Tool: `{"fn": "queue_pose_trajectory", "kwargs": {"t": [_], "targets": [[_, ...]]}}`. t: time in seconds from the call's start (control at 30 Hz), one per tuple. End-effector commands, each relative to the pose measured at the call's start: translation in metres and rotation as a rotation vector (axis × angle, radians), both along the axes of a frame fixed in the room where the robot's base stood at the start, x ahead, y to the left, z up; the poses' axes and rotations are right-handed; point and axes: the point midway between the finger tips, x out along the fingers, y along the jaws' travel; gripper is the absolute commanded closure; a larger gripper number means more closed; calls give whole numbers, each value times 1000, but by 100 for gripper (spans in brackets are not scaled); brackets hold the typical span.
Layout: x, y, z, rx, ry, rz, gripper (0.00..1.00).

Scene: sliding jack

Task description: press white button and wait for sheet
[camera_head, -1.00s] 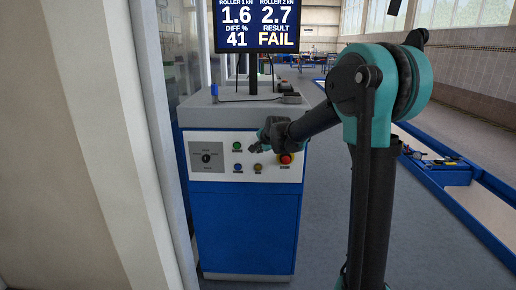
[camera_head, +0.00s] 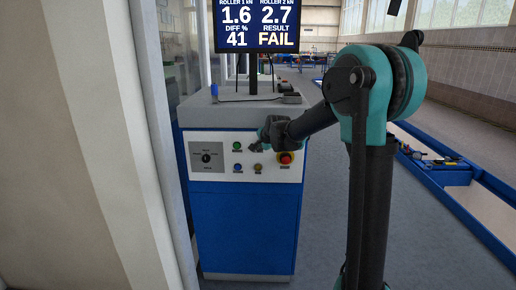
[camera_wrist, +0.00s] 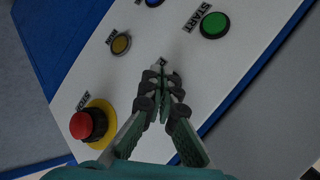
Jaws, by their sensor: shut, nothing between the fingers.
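My gripper (camera_head: 258,144) is in front of the white control panel (camera_head: 222,172) of the blue cabinet. In the wrist view my gripper (camera_wrist: 162,72) is shut, with its fingertips together at the panel between the green START button (camera_wrist: 214,25) and the red stop button (camera_wrist: 88,124). No white button shows in either view; that part of the panel is covered by my fingers, with a bit of a label just past the tips. I cannot tell whether the fingertips touch anything. The screen (camera_head: 257,25) reads 1.6, 2.7, diff 41 and FAIL. No sheet is visible.
A pale pillar (camera_head: 105,130) stands close on the left. Open floor lies right of the cabinet.

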Motion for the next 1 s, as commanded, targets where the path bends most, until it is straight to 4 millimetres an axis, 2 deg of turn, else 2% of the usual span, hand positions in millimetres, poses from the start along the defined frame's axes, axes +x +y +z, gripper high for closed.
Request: {"fn": "queue_pose_trajectory", "kwargs": {"t": [0.67,1.0], "targets": [[4,0,0,0,0,0,100],[-9,0,0,1,0,-1,100]]}}
